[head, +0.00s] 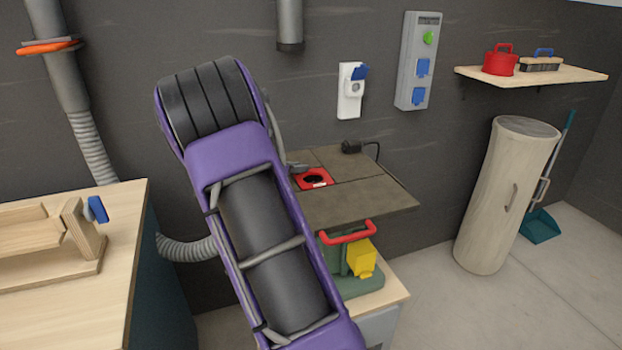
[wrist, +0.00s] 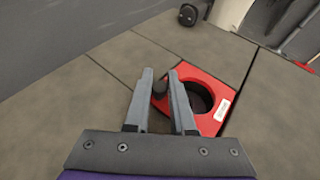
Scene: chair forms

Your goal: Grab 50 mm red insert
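The red insert is a flat red plate with a round dark hole and a small white label. It lies on the grey-brown work top in the head view (head: 314,179), partly beside my arm, and right of centre in the wrist view (wrist: 224,88). My gripper (wrist: 160,74) is open in the wrist view, its two grey fingers apart over the insert's left part. A small dark knob (wrist: 159,88) shows between the fingers; I cannot tell whether they touch it. The right finger covers part of the plate. In the head view my arm hides most of the gripper.
The work top (head: 365,200) is mostly bare, with a black plug (head: 352,147) at its back. Below stands a green box with a red handle (head: 347,233) and a yellow block (head: 361,258). A wooden bench (head: 60,300) is at left, a beige cylinder (head: 505,195) at right.

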